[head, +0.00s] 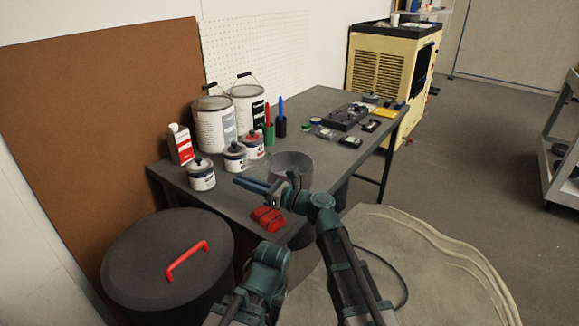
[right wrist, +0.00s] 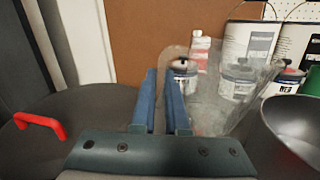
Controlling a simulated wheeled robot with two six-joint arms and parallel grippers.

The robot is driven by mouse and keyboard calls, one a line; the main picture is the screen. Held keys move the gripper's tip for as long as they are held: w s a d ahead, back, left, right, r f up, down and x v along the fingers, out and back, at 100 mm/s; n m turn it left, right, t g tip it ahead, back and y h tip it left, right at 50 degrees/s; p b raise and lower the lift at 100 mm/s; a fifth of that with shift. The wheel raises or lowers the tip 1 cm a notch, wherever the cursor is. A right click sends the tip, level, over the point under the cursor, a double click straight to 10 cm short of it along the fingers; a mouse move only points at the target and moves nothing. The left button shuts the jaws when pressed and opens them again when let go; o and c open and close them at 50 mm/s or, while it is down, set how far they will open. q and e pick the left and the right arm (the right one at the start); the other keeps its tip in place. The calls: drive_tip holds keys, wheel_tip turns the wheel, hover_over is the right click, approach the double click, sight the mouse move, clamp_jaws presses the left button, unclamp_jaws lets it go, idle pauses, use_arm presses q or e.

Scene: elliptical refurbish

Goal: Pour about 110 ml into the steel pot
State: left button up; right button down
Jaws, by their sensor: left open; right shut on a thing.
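My right gripper (head: 250,185), with blue fingers, is shut on a clear see-through jug (right wrist: 215,105). In the right wrist view the jug is beyond the fingertips; it is faint in the head view. Its fill level cannot be told. The steel pot (head: 296,162), grey and open-topped, stands near the table's front edge; it also shows at the right edge of the right wrist view (right wrist: 300,125). The jug is beside the pot, to its left.
Green and dark cups hold upright tools. A lidded dark drum (head: 140,255) with a red handle stands at the left.

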drive_tip(key=shift+s+a+f+n+h, duration=0.2)
drive_tip(key=shift+a+f+n+h, duration=0.1)
drive_tip(key=shift+f+n, duration=0.25)
drive_tip(key=shift+s+a+f+n+h, duration=0.15)
drive_tip(key=shift+f+n+h, duration=0.15)
drive_tip(key=shift+f+n, duration=0.25)
